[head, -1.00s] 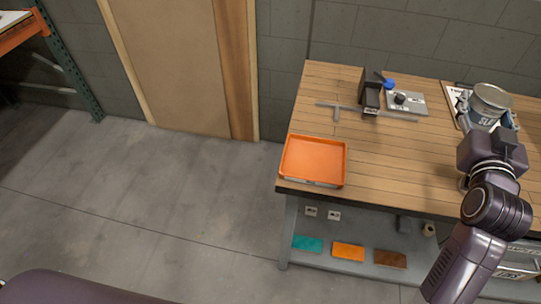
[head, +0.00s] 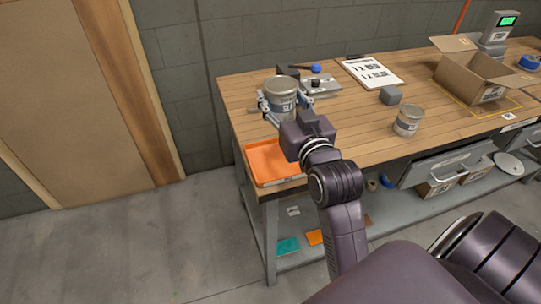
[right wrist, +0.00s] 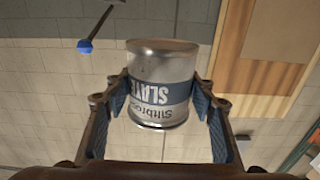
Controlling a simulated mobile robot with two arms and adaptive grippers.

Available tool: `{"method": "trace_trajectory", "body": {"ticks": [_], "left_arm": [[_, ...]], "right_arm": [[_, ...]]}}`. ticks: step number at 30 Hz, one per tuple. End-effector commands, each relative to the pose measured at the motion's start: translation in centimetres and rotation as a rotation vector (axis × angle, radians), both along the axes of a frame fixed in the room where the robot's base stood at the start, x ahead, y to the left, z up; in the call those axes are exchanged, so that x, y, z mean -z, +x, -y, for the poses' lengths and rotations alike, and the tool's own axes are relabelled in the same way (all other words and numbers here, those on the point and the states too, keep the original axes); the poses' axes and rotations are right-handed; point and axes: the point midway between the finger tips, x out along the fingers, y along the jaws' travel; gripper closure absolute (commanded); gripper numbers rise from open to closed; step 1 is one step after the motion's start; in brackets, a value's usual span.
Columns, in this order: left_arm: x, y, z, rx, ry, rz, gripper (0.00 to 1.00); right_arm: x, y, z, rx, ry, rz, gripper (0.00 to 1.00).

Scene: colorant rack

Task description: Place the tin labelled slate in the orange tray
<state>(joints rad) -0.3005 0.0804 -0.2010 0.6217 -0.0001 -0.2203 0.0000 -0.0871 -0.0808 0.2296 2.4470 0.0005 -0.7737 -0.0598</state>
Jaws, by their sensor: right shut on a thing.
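The slate tin (head: 281,88) is a grey metal can with a blue-grey label. My right gripper (head: 284,105) is shut on its sides and holds it up. In the right wrist view the tin (right wrist: 160,70) sits between the two blue-padded fingers (right wrist: 162,100), its label reading SLATE upside down. The orange tray (head: 262,165) lies at the left front corner of the bench. In the head view the tin appears just beyond the tray's far edge; its exact height is unclear. My wrist covers the tray's right part. My left gripper is not in view.
Another tin (head: 408,120) stands on the wooden bench (head: 350,140). A clipboard (head: 370,70), a small grey block (head: 391,95), an open cardboard box (head: 478,75) and a scale (head: 497,35) are further right. A blue-knobbed device (head: 310,75) stands behind the held tin. A drawer (head: 440,165) stands open.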

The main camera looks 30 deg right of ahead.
Motion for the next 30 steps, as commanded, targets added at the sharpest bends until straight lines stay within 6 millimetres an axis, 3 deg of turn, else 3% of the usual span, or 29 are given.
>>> {"method": "trace_trajectory", "body": {"ticks": [1, 3, 12, 18, 25, 30], "left_arm": [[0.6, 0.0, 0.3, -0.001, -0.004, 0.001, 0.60], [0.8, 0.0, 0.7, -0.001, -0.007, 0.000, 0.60], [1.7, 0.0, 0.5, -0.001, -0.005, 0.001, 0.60], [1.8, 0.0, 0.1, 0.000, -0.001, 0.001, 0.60], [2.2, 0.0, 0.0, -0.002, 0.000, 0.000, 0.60], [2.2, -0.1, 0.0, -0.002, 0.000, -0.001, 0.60]], "right_arm": [[2.1, 0.0, 0.0, 0.000, 0.002, -0.008, 0.81], [3.9, 0.0, 0.0, -0.001, 0.002, -0.007, 0.81], [10.7, 0.0, 0.0, 0.000, 0.001, -0.002, 0.81], [12.3, 0.0, 0.0, 0.000, 0.001, 0.001, 0.81], [15.7, 0.0, 0.0, 0.000, 0.000, -0.001, 0.81], [16.2, 0.0, 0.0, 0.000, -0.001, 0.003, 0.81]]}}
